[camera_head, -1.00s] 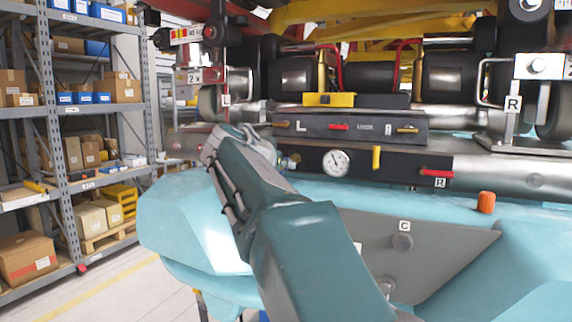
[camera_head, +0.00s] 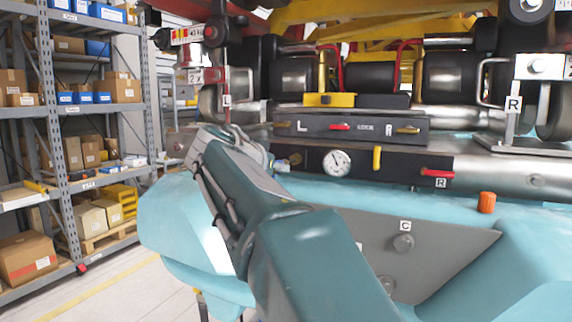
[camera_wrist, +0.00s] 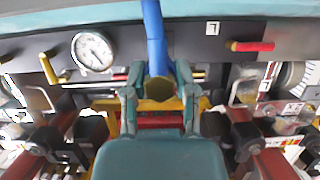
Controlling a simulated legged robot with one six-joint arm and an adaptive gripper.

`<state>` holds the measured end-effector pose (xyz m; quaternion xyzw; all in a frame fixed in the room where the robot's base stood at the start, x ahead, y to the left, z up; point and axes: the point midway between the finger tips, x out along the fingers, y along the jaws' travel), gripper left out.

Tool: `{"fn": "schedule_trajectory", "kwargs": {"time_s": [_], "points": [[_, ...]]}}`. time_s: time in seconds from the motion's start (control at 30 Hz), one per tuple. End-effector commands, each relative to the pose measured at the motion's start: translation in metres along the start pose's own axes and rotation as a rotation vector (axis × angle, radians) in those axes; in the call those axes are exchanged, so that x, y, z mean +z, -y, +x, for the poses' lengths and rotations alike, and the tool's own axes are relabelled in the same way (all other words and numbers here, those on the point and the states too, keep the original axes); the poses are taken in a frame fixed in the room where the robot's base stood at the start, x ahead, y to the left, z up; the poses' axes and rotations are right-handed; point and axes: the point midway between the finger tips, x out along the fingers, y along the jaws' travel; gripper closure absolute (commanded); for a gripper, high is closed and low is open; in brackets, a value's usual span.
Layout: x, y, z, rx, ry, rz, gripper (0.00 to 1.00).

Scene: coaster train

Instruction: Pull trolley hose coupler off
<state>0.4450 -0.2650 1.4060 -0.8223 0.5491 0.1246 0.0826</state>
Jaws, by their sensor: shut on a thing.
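In the wrist view my gripper (camera_wrist: 160,98) has its two teal fingers shut on a brass hexagonal coupler (camera_wrist: 159,88). A blue hose (camera_wrist: 156,38) runs from it out of the top of the picture. The coupler is in front of a dark panel (camera_head: 315,160) with a round gauge (camera_head: 337,162), which also shows in the wrist view (camera_wrist: 92,51). In the head view my forearm hides most of the gripper.
A yellow lever (camera_head: 377,158) and a red lever (camera_head: 437,173) stick out right of the gauge. A black L/R lever panel (camera_head: 350,129) sits above. Teal bodywork (camera_head: 170,220) lies below. Shelves with boxes (camera_head: 25,258) stand at left, beyond clear floor.

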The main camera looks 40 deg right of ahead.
Motion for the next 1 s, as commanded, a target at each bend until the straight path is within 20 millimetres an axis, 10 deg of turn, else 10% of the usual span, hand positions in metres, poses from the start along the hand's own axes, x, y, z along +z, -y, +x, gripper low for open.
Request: {"fn": "schedule_trajectory", "kwargs": {"time_s": [1.0], "points": [[0.007,0.0,-0.023,0.001,-0.001,0.0,1.0]]}}
